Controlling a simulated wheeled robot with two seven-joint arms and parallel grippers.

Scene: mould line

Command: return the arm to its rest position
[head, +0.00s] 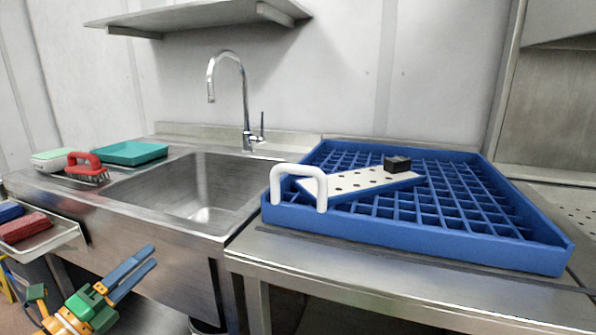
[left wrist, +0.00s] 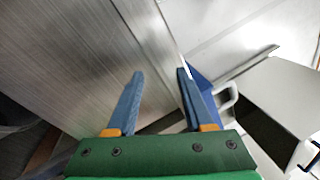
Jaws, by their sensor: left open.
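My left gripper (head: 150,257) is low in the head view, in front of the steel sink unit and below its rim. Its two blue fingers point up and to the right. In the left wrist view the fingers (left wrist: 160,73) stand apart with nothing between them, so it is open and empty. A brushed metal panel (left wrist: 70,50) fills the upper left of that view. My right gripper is not in view.
The sink (head: 205,185) is empty, with a tap (head: 243,95) behind it. A blue rack (head: 420,240) holds a white perforated board (head: 355,181). A red brush (head: 86,166) and teal tray (head: 130,152) lie left. A side tray (head: 45,238) juts out near my left arm.

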